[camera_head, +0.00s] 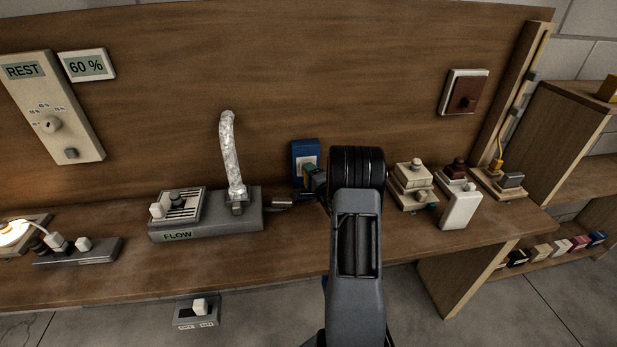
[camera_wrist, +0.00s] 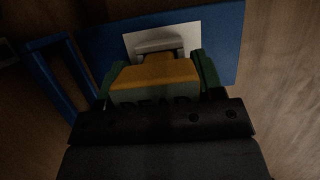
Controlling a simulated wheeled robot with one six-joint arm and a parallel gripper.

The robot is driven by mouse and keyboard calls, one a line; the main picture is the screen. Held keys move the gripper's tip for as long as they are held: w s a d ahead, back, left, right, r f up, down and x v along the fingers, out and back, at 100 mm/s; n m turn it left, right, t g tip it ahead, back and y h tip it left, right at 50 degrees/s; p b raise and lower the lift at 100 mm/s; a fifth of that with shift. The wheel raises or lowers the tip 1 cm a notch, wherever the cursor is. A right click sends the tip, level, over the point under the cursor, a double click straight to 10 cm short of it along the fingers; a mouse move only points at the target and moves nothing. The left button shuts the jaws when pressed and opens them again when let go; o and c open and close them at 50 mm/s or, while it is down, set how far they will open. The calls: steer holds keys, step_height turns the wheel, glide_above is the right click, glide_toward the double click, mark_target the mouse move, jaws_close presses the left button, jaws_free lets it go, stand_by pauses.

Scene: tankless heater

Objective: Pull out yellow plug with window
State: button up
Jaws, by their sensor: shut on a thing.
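The yellow plug (camera_wrist: 155,72) is in the middle of the wrist view, with a pale window strip and dim, partly hidden lettering on its near side. My gripper (camera_wrist: 158,80) is shut on it, one green-padded finger on each side. Behind the plug is a white plate on a blue panel (camera_wrist: 218,45). The plug sits close against the plate; I cannot tell whether it is still seated. In the head view the blue unit (camera_head: 304,150) stands against the wooden back board, with my gripper (camera_head: 312,180) right in front. My arm hides most of the plug there.
A grey FLOW unit (camera_head: 205,228) with a clear spout stands left of my gripper. Several beige and brown switch boxes (camera_head: 412,180) stand to the right, with a white block (camera_head: 460,206) near them. A blue handle-like frame (camera_wrist: 62,75) is close at left in the wrist view.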

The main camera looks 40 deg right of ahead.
steer(key=shift+r, duration=0.15)
steer(key=o, duration=1.5)
steer(key=shift+s, duration=0.1)
steer(key=shift+s+f, duration=0.1)
steer(key=shift+f, duration=0.1)
steer(key=s, duration=0.4)
steer(key=s+a+b, duration=0.1)
steer(key=s, duration=0.8)
steer(key=shift+s+a, duration=0.2)
steer(key=shift+s, duration=0.1)
steer(key=w+a+r+n+g+h, duration=0.2)
steer(key=w+a+r+n+g, duration=0.1)
steer(key=a+r+n+g, duration=0.55)
steer(key=s+a+r+n+g+y+p, duration=0.1)
steer(key=s+a+n+g+y, duration=0.3)
steer(key=s+a+n, duration=0.7)
steer(key=s+a+r+g, duration=0.1)
steer(key=s+a+g, duration=0.1)
steer(key=s+a, duration=0.3)
steer(key=shift+s+a, duration=0.15)
steer(key=shift+a, duration=1.3)
